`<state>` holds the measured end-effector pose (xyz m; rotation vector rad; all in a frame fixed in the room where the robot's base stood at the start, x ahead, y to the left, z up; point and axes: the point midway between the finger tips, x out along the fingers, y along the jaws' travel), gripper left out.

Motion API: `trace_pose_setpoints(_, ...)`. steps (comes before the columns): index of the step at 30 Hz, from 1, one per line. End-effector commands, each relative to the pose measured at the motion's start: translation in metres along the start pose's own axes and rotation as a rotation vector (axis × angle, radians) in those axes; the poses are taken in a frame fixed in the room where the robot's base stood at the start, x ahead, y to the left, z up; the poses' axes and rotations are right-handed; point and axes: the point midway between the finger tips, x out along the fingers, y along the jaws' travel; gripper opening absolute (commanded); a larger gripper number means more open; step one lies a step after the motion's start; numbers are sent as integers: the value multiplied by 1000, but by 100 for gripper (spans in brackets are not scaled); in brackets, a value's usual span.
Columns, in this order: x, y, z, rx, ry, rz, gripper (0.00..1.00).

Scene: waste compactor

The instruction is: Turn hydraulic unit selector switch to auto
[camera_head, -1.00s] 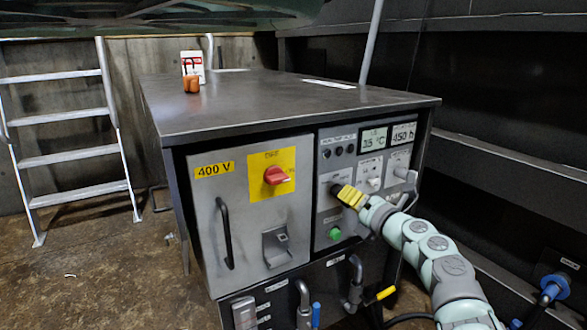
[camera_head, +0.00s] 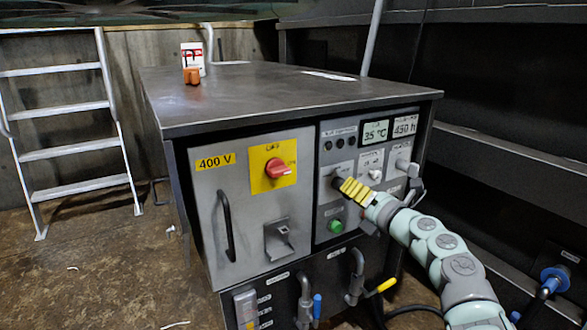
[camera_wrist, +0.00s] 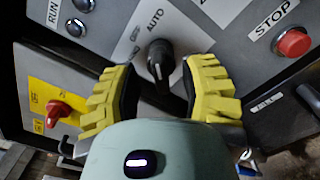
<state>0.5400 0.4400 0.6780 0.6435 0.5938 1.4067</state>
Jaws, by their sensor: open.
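The selector switch (camera_wrist: 160,60) is a black knob on a light plate in the wrist view. The word AUTO is printed beside it, with a partly readable label to its left. A pale mark shows on the knob's lower part. My gripper (camera_wrist: 158,66) has yellow ribbed fingers, open, one on each side of the knob, with visible gaps. In the head view my gripper (camera_head: 354,190) is at the control panel (camera_head: 345,160) of the hydraulic unit and largely hides the knob.
A red rotary switch (camera_head: 277,168) on a yellow plate sits left of the panel. A green button (camera_head: 335,226) is below my gripper. A red STOP button (camera_wrist: 293,42) shows in the wrist view. Pipes with blue and yellow handles (camera_head: 386,285) are below. A ladder (camera_head: 75,130) stands left.

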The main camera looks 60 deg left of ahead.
Motion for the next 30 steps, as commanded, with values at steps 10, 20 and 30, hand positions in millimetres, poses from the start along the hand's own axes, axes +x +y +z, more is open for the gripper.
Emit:
trace_pose_setpoints(10,-68,-3,0,1,-1,-7,42)
trace_pose_setpoints(20,-103,-1,1,2,-2,-4,42)
trace_pose_setpoints(30,-104,-1,1,1,-1,-2,42)
